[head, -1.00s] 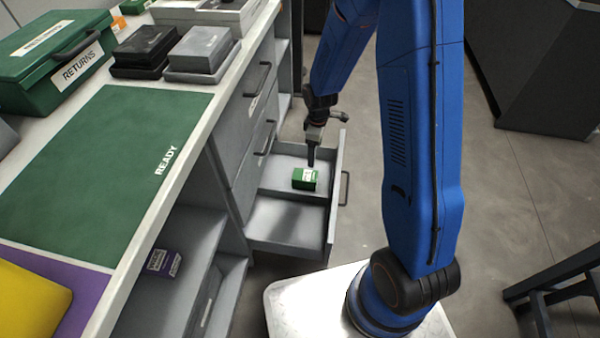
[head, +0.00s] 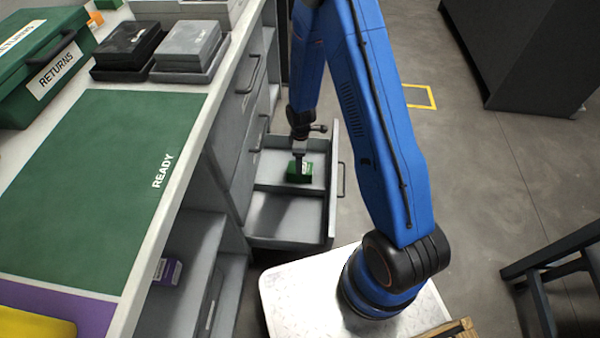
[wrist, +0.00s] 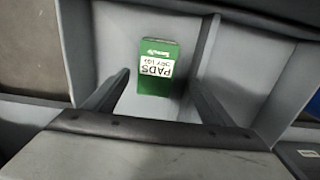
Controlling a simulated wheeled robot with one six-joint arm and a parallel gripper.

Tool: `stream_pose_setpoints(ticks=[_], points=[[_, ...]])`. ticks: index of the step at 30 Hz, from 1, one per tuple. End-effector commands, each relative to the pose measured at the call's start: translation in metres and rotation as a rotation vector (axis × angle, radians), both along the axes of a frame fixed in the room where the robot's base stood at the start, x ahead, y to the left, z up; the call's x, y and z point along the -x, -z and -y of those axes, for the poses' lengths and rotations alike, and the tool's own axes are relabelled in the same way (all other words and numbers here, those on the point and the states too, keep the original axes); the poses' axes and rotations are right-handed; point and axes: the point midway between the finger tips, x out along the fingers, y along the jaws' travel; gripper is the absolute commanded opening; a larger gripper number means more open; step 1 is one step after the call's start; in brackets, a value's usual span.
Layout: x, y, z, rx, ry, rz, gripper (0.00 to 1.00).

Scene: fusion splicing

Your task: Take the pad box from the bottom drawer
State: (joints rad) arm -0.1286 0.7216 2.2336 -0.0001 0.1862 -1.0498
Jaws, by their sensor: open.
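The pad box (head: 299,172) is a small green box with a white label, in the far compartment of the open bottom drawer (head: 283,236). In the wrist view the pad box (wrist: 157,68) shows its "PADS" label upside down. My gripper (head: 299,160) points down into the drawer at the pad box. In the wrist view its two fingers (wrist: 152,92) are apart, one on each side of the box's near end, with gaps showing. I cannot tell how far the fingertips reach down beside the box.
A divider splits the drawer, and its near compartment is empty. The counter (head: 190,150) with a green READY mat (head: 90,190) and a green RETURNS box (head: 40,75) is at left. A purple box (head: 167,271) lies on the shelf below. A dark stool (head: 550,270) stands at right.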

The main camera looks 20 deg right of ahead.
Motion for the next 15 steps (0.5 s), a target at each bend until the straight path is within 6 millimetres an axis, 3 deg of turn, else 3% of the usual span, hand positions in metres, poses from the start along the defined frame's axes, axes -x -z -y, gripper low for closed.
stream_pose_setpoints(ticks=[7,15], points=[[0.001,0.034,0.0,0.001,0.0,-0.004,0.77],[0.0,0.048,0.0,0.0,0.0,-0.001,0.77]])
